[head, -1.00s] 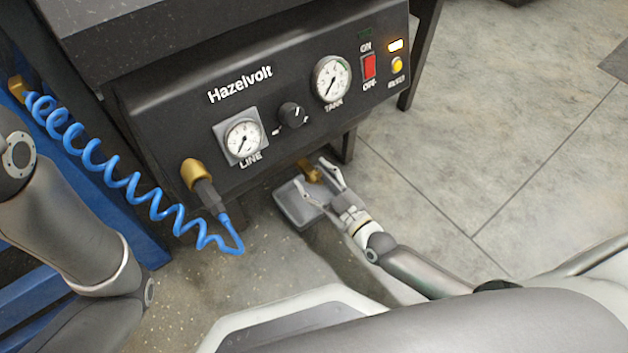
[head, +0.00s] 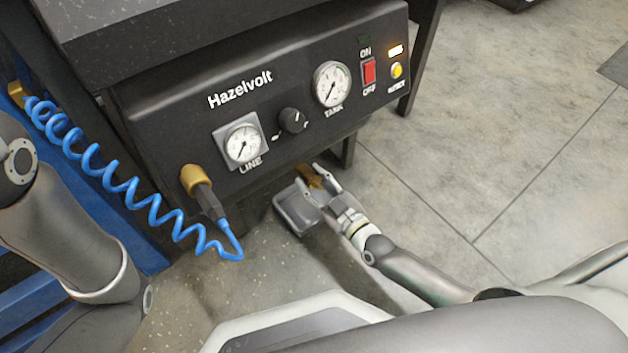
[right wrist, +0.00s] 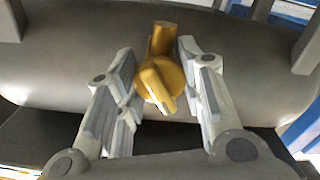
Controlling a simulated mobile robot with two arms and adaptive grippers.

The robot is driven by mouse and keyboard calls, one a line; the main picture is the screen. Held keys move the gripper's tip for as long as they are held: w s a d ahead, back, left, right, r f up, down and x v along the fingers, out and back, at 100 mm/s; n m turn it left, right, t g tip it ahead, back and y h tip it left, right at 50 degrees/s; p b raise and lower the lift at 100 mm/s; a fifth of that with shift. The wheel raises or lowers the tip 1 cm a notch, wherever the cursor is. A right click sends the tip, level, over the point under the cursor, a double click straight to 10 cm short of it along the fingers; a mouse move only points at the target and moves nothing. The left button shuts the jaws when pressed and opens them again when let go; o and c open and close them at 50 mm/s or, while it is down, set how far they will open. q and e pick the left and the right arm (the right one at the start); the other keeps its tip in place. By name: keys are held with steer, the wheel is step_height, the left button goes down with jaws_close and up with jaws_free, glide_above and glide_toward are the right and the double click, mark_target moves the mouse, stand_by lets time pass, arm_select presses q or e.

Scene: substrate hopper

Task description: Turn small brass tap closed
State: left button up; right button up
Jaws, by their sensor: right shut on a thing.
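The small brass tap (head: 313,181) sits low under the black front panel, below the control knob. In the right wrist view the brass tap (right wrist: 160,80) sticks out from a grey rounded tank (right wrist: 65,70), its lever pointing down and slightly right. My right gripper (head: 312,176) is shut on the tap. In the right wrist view its two fingers (right wrist: 157,62) stand on either side of the lever, and contact on the right is hard to see. My left arm enters at the left edge, but its gripper is out of view.
A grey tray (head: 296,208) lies below the tap. The panel carries a LINE gauge (head: 243,144), a black knob (head: 292,119), a TANK gauge (head: 331,84) and a red switch (head: 369,71). A coiled blue hose (head: 140,199) hangs at left. The floor at right is clear.

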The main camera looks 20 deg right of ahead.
steer(key=shift+r+m+p, duration=0.1)
steer(key=shift+m+p, duration=0.85)
steer(key=shift+m, duration=0.55)
steer(key=shift+m+p, duration=0.6)
steer(key=shift+m, duration=1)
steer(key=o, duration=1)
steer(key=shift+o, duration=0.2)
steer(key=shift+s+d, duration=0.1)
steer(key=v, duration=1.2)
